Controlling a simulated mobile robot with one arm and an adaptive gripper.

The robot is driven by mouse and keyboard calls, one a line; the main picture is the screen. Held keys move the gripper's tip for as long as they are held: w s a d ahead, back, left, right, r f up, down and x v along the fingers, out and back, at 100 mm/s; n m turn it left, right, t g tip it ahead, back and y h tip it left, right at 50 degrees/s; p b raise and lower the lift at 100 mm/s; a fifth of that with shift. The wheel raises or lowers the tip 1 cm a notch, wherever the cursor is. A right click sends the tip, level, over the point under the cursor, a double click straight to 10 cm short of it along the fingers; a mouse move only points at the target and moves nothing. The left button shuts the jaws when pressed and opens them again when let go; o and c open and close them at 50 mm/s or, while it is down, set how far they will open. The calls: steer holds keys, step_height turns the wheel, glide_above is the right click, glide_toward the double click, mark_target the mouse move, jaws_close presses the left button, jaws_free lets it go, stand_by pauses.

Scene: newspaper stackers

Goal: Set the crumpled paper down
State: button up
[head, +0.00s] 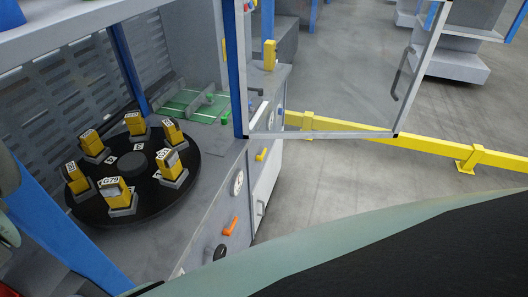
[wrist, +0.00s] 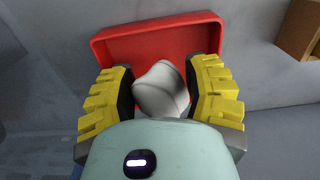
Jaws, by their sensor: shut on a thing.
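The crumpled paper (wrist: 160,88) is a whitish-grey wad in the middle of the wrist view. My gripper (wrist: 161,88) has its yellow, ridged fingers on either side of it, with dark pads against it, and is shut on it. Behind the paper in the wrist view is a red tray (wrist: 225,28) with raised walls. The paper overlaps the tray in the picture; I cannot tell how high it is above the tray. The head view does not show the gripper or the paper.
A brown box (wrist: 298,30) is at the upper right of the wrist view. In the head view, a black turntable (head: 132,160) with several yellow blocks stands in the machine at left. An open framed door (head: 340,128) and a yellow rail (head: 420,146) are at right, over grey floor.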

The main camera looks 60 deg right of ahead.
steer(key=shift+f+b, duration=0.7)
steer(key=shift+f, duration=1.1)
steer(key=shift+f, duration=0.2)
steer(key=o, duration=0.7)
steer(key=shift+r, duration=0.1)
